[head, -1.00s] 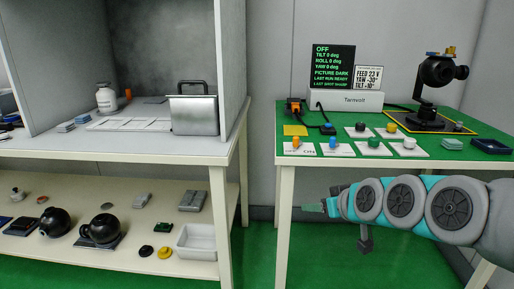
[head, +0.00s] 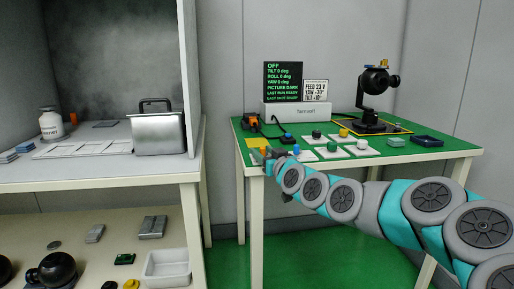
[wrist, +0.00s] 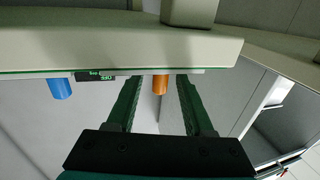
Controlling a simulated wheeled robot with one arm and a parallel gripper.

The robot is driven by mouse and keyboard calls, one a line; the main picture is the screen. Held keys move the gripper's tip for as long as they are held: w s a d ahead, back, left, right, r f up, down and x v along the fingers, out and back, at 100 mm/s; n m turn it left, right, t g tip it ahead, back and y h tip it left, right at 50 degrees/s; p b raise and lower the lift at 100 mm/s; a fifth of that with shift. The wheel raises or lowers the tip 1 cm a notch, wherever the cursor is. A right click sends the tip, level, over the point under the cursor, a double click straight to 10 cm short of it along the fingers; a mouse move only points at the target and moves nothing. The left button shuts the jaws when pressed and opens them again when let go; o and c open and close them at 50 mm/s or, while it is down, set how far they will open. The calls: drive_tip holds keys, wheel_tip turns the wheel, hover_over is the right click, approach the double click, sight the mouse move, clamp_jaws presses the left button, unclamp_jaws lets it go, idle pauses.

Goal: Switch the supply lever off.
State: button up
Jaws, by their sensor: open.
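The orange lever (wrist: 160,84) stands on a white card at the front left of the green-topped table (head: 455,149). In the wrist view, where the picture is upside down, it appears between the two open fingers of my gripper (wrist: 157,92); I see no finger clearly touching it. In the head view my gripper (head: 266,157) is at the table's front left edge, and my arm and gripper largely hide the lever and its card. I cannot tell which way the lever is set. The black display (head: 283,81) reads OFF and PICTURE DARK.
Several coloured knobs on white cards, such as the green knob (head: 332,146), are close to my forearm. A camera on a gimbal (head: 375,85) stands at the back right. A grey cabinet (head: 190,70) is at left.

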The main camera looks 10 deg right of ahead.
drive_tip(key=shift+x, duration=1.8)
drive_tip(key=shift+c, duration=0.4)
clamp_jaws()
